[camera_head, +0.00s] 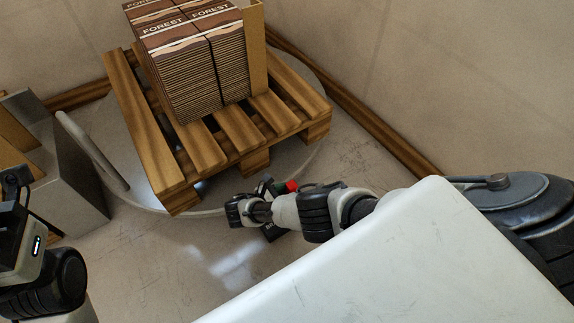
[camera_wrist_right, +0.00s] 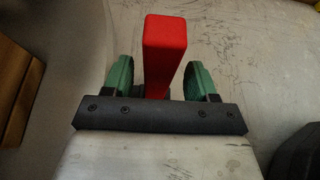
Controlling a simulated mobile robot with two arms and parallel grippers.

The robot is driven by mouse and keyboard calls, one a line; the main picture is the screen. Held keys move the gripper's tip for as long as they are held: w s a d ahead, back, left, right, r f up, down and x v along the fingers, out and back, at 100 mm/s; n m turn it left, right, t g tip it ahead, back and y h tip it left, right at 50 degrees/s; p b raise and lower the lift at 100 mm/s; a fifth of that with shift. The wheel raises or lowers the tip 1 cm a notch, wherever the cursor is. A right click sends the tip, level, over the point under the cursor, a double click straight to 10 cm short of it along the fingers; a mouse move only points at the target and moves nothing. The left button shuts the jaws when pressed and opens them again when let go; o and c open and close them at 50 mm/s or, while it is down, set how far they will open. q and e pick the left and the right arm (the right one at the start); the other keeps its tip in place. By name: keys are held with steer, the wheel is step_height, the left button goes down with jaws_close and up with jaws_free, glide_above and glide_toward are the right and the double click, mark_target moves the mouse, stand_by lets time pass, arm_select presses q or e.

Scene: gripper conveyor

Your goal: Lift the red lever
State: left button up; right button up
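The red lever (camera_wrist_right: 165,50) stands up between the two green finger pads of my right gripper (camera_wrist_right: 160,80) in the wrist view. The pads are apart, one on each side of the lever. A gap shows between the left pad and the lever; contact at the right pad cannot be told. The lever's lower end is hidden behind the gripper's dark front plate. In the head view only a small red piece of the lever (camera_head: 292,186) shows beside my right gripper, near the pallet's front. Part of my left arm shows at the left edge; its fingers do not show.
A wooden pallet (camera_head: 205,150) with stacked brown FOREST boxes (camera_head: 205,60) rests on a round grey platform (camera_head: 115,165). A curved grey rail (camera_head: 92,152) and a grey metal block (camera_head: 70,180) stand at left. Walls with wooden baseboards close off the back and right.

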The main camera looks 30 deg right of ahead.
steer(key=p+v, duration=0.1)
steer(key=v, duration=0.9)
steer(key=shift+a, duration=0.35)
steer(key=shift+r, duration=0.15)
